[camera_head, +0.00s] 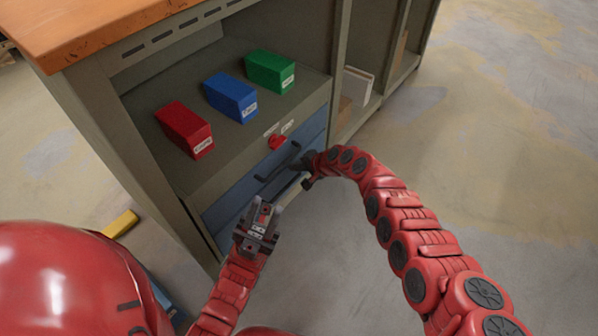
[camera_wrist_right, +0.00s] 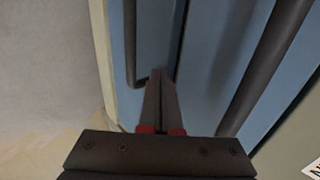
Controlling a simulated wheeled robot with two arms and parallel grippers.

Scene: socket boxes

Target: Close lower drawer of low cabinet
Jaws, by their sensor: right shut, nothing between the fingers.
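The low cabinet (camera_head: 165,195) has two blue drawer fronts with dark bar handles below an open shelf. The upper drawer's handle (camera_head: 278,162) shows in the head view. The lower drawer (camera_wrist_right: 119,60) shows in the right wrist view with its handle (camera_wrist_right: 130,45); in the head view my grippers partly hide it. I cannot tell whether it is flush. My right gripper (camera_head: 306,172) is shut and empty, its fingertips (camera_wrist_right: 161,76) close to the drawer fronts, between the two handles. Contact is unclear. My left gripper (camera_head: 265,206) looks open and empty, in front of the cabinet's left part.
Red (camera_head: 186,130), blue (camera_head: 230,97) and green (camera_head: 270,72) boxes stand on the shelf. A red knob-like part (camera_head: 277,142) sits above the drawers. A yellow object (camera_head: 121,223) lies on the floor at left. The floor (camera_head: 490,130) to the right is clear.

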